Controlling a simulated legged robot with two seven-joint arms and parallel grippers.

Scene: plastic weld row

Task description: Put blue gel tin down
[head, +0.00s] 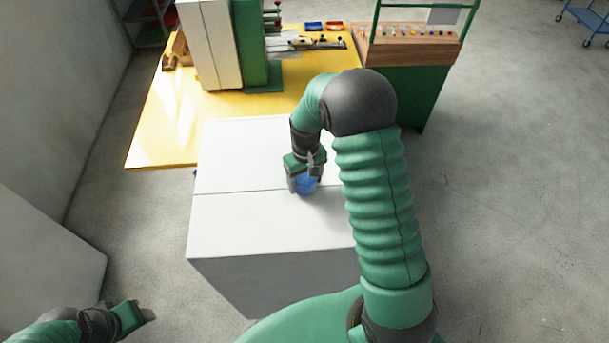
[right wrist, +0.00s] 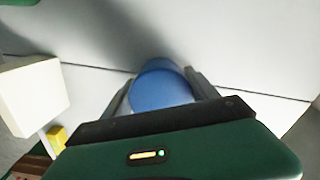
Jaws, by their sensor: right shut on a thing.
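The blue gel tin (head: 306,184) is at the white cabinet top (head: 240,215), near its middle. My right gripper (head: 305,180) is shut on the tin from above, with a finger on either side. In the right wrist view the round blue tin (right wrist: 160,88) sits between the two fingers of the right gripper (right wrist: 160,92). I cannot tell whether the tin's base touches the white top. My left gripper (head: 138,314) is low at the bottom left, far from the tin; its fingers are too unclear to judge.
A yellow table (head: 165,125) adjoins behind the white cabinet, carrying a green and white machine (head: 248,45). A green console with buttons (head: 415,45) stands at the back right. The white top around the tin is clear.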

